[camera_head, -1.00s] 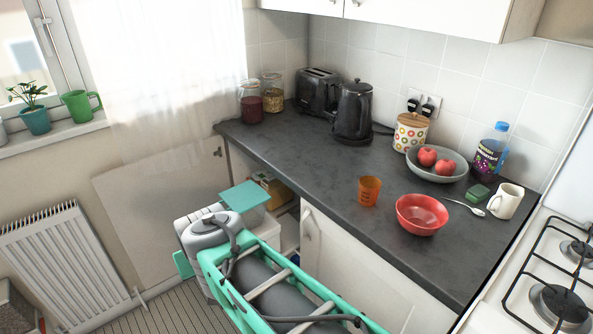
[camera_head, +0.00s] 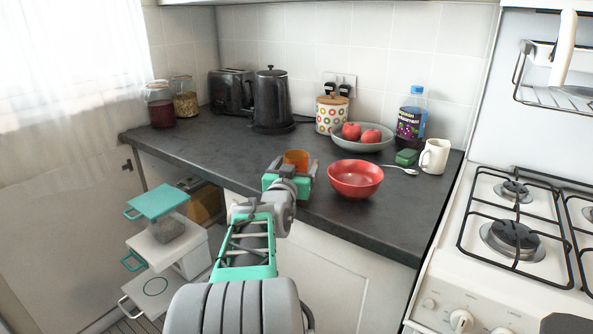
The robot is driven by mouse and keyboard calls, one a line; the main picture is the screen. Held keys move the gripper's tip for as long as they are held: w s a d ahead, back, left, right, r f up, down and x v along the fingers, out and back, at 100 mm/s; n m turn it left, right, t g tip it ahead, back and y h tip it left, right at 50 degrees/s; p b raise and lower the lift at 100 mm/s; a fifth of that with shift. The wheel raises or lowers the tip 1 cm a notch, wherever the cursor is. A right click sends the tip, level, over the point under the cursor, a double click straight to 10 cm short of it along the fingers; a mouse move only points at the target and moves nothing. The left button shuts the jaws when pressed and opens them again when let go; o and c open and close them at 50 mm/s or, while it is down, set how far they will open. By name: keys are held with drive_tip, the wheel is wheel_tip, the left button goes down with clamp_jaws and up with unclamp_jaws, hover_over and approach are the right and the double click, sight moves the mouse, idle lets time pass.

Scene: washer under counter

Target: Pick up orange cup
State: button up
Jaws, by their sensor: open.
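The orange cup (camera_head: 297,158) stands upright on the dark counter (camera_head: 222,158), left of a red bowl. Its lower part is hidden behind my gripper (camera_head: 290,178). One finger shows to the right of the cup and the other side is partly hidden by the wrist. I cannot tell whether the fingers touch the cup.
The red bowl (camera_head: 355,179) is close to the right of my gripper. Behind stand a grey bowl of red fruit (camera_head: 362,142), a patterned jar (camera_head: 331,115) and a black kettle (camera_head: 272,101). A spoon (camera_head: 400,169), sponge (camera_head: 406,157) and white mug (camera_head: 434,156) are at right.

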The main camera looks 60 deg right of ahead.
drive_tip(key=shift+d, duration=0.2)
drive_tip(key=shift+c, duration=0.2)
drive_tip(key=c, duration=1.4)
